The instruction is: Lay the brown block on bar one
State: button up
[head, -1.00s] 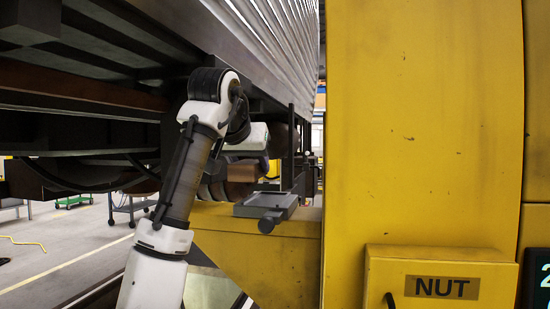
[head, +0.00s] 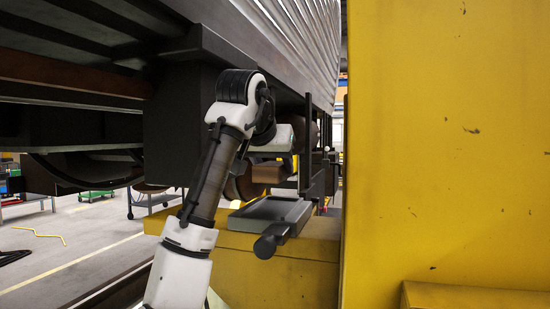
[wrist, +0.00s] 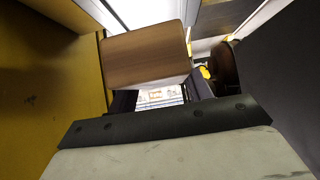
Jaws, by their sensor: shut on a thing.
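The brown block (head: 268,174) is held in the air by my gripper (head: 286,161), beyond my arm and beneath the dark underside of the railcar. It fills the upper middle of the wrist view (wrist: 145,62), and its wood-grained face is plain to see. My gripper is shut on the block, though the fingers are mostly hidden in the head view. A yellow bar (head: 225,262) juts out from the yellow column, with a grey tray-like plate (head: 290,211) on top. The block is apart from this plate. No label marks it as bar one.
The yellow column (head: 445,150) fills the right side. The railcar (head: 100,75) hangs low over my arm. A dark upright post (head: 305,145) stands behind the plate. A dark round-ended handle (head: 266,246) sticks out at the plate's near end. Open floor lies at left.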

jog(key=shift+f, duration=2.6)
jog(key=shift+f+b, duration=0.4)
jog(key=shift+f, duration=0.15)
jog(key=o, duration=1.2)
jog(key=b+v, duration=0.3)
jog(key=v, duration=1)
jog(key=shift+s+r, duration=0.25)
jog(key=shift+r, duration=0.05)
